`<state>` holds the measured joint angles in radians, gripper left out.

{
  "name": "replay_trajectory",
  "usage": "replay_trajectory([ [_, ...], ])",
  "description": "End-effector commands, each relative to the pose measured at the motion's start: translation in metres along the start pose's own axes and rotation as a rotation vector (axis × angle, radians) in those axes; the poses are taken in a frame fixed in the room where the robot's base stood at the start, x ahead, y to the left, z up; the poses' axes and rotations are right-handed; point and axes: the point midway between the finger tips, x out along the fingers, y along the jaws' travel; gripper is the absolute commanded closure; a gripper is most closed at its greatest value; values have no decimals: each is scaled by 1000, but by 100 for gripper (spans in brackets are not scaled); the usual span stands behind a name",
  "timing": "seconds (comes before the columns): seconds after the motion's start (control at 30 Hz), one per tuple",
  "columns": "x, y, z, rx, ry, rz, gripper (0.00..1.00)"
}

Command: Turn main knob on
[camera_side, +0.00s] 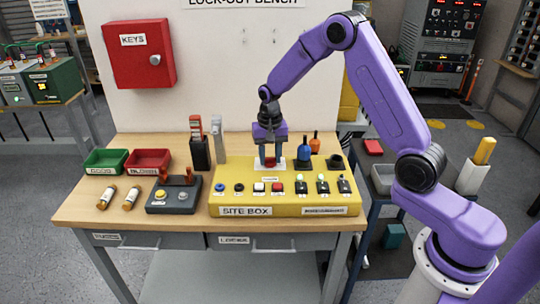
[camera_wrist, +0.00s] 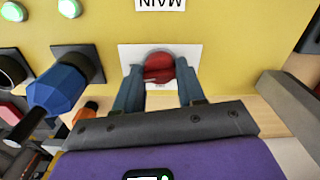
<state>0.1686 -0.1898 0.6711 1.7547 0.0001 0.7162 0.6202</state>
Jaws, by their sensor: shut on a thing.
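The main knob is red and sits on a white plate on the yellow site box (camera_side: 235,205). In the wrist view the red knob (camera_wrist: 159,66) lies between my fingertips, on its white plate (camera_wrist: 128,52), beside the upside-down "MAIN" label (camera_wrist: 160,4). My gripper (camera_side: 271,160) points straight down over the back middle of the box. In the wrist view my gripper (camera_wrist: 160,85) is shut on the knob, one finger on each side. The fingers hide part of the knob, and its pointing direction cannot be told.
A blue plug-like handle (camera_side: 304,153) and an orange one (camera_side: 315,142) stand close to the right of my gripper. Buttons and toggle switches (camera_side: 322,184) line the box front.

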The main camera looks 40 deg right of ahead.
Motion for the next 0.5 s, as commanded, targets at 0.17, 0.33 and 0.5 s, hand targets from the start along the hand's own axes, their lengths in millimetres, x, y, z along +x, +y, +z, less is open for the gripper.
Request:
replay_trajectory([
  [0.17,-1,0,0,102,2,-2,91],
  [0.33,-1,0,-1,164,2,-2,91],
  [0.5,-1,0,-1,195,2,-2,91],
])
